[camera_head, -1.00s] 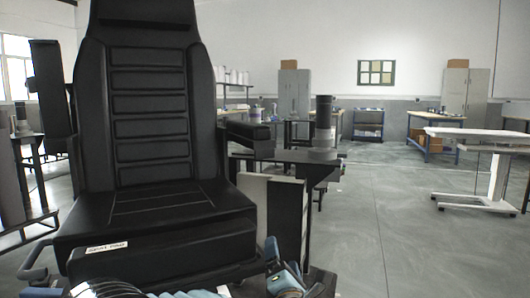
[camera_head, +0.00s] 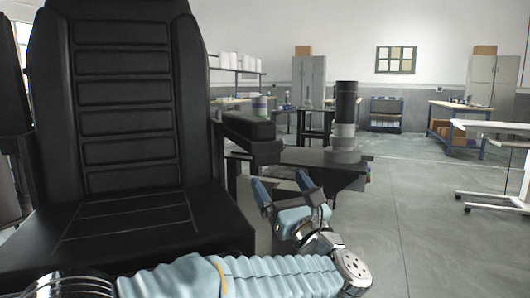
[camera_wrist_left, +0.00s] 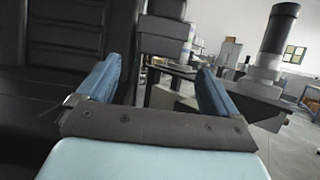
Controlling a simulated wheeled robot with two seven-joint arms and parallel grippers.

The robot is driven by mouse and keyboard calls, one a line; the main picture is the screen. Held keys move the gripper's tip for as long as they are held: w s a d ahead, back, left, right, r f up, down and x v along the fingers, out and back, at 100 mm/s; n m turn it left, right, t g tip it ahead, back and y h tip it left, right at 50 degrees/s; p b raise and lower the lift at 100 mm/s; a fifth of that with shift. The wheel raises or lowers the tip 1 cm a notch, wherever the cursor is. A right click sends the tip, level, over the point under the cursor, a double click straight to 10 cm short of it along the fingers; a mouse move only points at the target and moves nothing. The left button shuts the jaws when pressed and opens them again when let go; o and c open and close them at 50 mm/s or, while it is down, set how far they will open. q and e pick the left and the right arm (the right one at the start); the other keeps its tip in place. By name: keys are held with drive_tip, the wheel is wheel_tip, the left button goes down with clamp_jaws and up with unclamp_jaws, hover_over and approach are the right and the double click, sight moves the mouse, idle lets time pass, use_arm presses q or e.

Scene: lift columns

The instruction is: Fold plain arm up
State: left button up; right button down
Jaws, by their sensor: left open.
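A black padded chair (camera_head: 130,130) fills the left of the head view. Its right-hand armrest (camera_head: 248,128) is a plain black pad lying about level beside the backrest. The left-hand armrest (camera_head: 14,90) stands upright at the picture's left edge, partly cut off. My left gripper (camera_head: 283,187) is open and empty, its blue fingers pointing up, below and in front of the level armrest. In the left wrist view the armrest (camera_wrist_left: 163,38) shows beyond and above the gap between the fingers (camera_wrist_left: 158,72), apart from them. My right gripper is not seen.
A dark column with a grey base (camera_head: 343,135) stands on a dark support just right of the armrest. A white table (camera_head: 495,128) is at the right edge. Blue workbenches (camera_head: 455,125) and cabinets (camera_head: 315,80) stand farther back.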

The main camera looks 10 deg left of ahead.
sight(268, 162)
use_arm(q)
drive_tip(key=p+x, duration=0.2)
drive_tip(key=x, duration=0.8)
drive_tip(key=shift+p, duration=0.3)
drive_tip(key=c, duration=1.1)
drive_tip(key=shift+r, duration=0.1)
drive_tip(key=shift+c, duration=0.4)
